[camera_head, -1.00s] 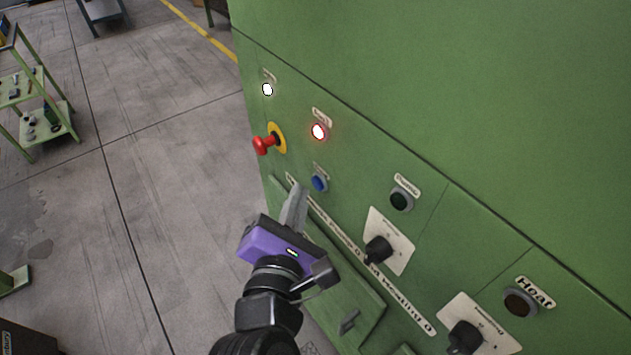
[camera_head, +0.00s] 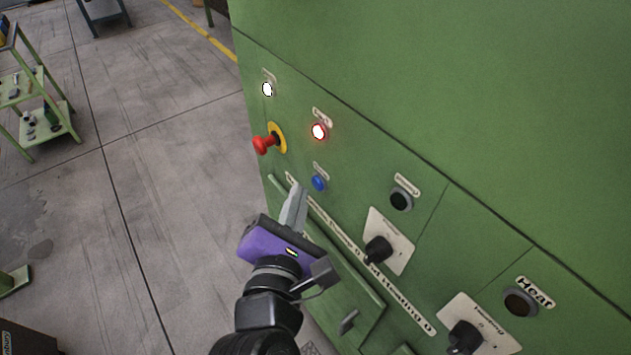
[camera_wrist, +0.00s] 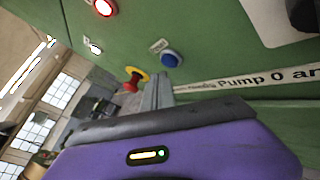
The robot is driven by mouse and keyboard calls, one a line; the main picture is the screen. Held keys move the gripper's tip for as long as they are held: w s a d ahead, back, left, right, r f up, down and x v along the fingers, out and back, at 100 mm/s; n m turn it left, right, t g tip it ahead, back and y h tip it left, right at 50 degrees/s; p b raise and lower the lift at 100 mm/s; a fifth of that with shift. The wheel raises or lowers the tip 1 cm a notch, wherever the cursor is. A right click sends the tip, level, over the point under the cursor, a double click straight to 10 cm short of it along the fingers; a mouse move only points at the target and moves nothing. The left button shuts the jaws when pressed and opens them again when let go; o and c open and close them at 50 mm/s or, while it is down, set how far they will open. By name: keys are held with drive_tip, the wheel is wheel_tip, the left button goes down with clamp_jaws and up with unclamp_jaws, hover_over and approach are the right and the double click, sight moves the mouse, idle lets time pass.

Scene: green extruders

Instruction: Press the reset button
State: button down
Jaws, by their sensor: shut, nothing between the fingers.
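A small blue button (camera_head: 318,183) sits on the green machine panel (camera_head: 460,90), under a small label too blurred to read. It also shows in the wrist view (camera_wrist: 171,58). No button can be read as "reset" in these frames. My purple gripper (camera_head: 299,190) is shut and empty. Its fingertips are just left of and slightly below the blue button in the head view. In the wrist view the fingertips (camera_wrist: 157,80) are just below and left of the button. I cannot tell whether they touch the panel.
A red mushroom button (camera_head: 264,145) on a yellow plate sticks out left of the blue button. A lit red lamp (camera_head: 318,132) and a white lamp (camera_head: 267,89) are above. Black knobs (camera_head: 378,249) stick out at the right. Open floor (camera_head: 170,190) is at the left.

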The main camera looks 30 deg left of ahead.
drive_tip(key=shift+w, duration=0.1)
idle(0.3)
drive_tip(key=shift+w+d+r+p, duration=0.1)
drive_tip(key=shift+w+d+p, duration=0.15)
drive_tip(key=shift+p, duration=0.3)
drive_tip(key=shift+w+d, duration=0.1)
drive_tip(key=shift+w, duration=0.35)
idle(0.6)
drive_tip(key=shift+s+p, duration=0.1)
drive_tip(key=shift+p, duration=0.2)
drive_tip(key=shift+s+a, duration=0.3)
drive_tip(key=shift+s, duration=0.4)
drive_tip(key=shift+s+a, duration=0.1)
drive_tip(key=shift+s+a+p, duration=0.2)
drive_tip(key=shift+s+a, duration=0.1)
drive_tip(key=shift+s, duration=0.45)
drive_tip(key=shift+s+a+p, duration=0.2)
drive_tip(key=shift+s+a, duration=0.05)
drive_tip(key=shift+s, duration=0.45)
drive_tip(key=shift+s+a+p, duration=0.2)
drive_tip(key=shift+s+a, duration=0.1)
drive_tip(key=shift+s, duration=0.45)
